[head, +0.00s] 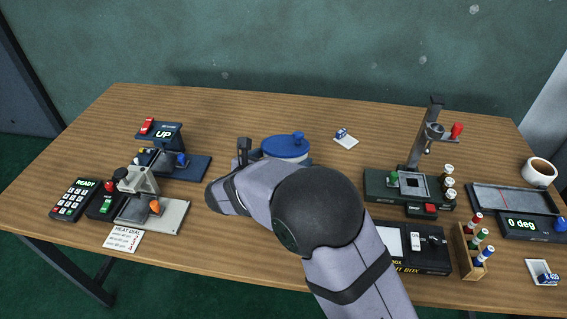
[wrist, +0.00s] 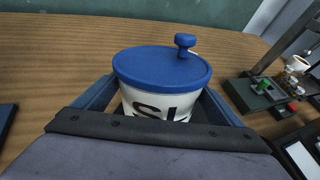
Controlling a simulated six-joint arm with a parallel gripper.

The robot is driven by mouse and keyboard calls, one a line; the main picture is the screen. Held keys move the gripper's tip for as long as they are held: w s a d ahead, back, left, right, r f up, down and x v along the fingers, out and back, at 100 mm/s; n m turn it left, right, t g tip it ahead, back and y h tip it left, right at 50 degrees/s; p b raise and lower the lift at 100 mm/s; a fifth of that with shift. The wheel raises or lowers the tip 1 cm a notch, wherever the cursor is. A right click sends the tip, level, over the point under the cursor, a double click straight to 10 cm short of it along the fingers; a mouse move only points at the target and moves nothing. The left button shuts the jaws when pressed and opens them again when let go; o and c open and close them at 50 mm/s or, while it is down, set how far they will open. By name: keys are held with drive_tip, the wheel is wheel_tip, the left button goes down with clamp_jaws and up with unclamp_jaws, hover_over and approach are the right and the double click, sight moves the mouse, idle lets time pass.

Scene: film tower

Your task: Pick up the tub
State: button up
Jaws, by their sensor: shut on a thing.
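The tub (wrist: 152,101) is white with dark lettering and a blue lid (wrist: 160,70) with a blue knob. It stands upright in the wrist view, with its lower part hidden behind my gripper. My gripper (wrist: 160,103) is shut on the tub, one blue finger on each side of it. In the head view the tub's blue lid (head: 284,147) shows just beyond my arm, which hides most of the body. I cannot tell whether the tub touches the table.
A dark blue device with an UP display (head: 163,134) and a keypad (head: 72,199) stand to the left. An enlarger-like stand (head: 415,180), a light box (head: 428,245) and a vial rack (head: 474,248) stand to the right. A small white card (head: 345,139) lies behind.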

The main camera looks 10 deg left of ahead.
sight(285, 148)
wheel_tip(285, 148, up, 8)
drive_tip(key=shift+f, duration=0.1)
drive_tip(key=shift+s+d+f+m+h+b, duration=0.1)
drive_tip(key=shift+s+d+m+h+b, duration=0.1)
drive_tip(key=shift+s+m+h+b, duration=0.15)
drive_tip(key=s+d+r+m+t+h+b, duration=0.1)
drive_tip(key=s+d+m+h+b, duration=0.25)
drive_tip(key=s, duration=0.25)
drive_tip(key=shift+w+a+f+b, duration=0.15)
drive_tip(key=shift+f+b, duration=0.15)
drive_tip(key=shift+f, duration=2.1)
drive_tip(key=shift+w+a+f+b, duration=0.15)
drive_tip(key=shift+f+b, duration=0.15)
drive_tip(key=shift+f, duration=2.1)
drive_tip(key=shift+f, duration=0.15)
drive_tip(key=o, duration=1.3)
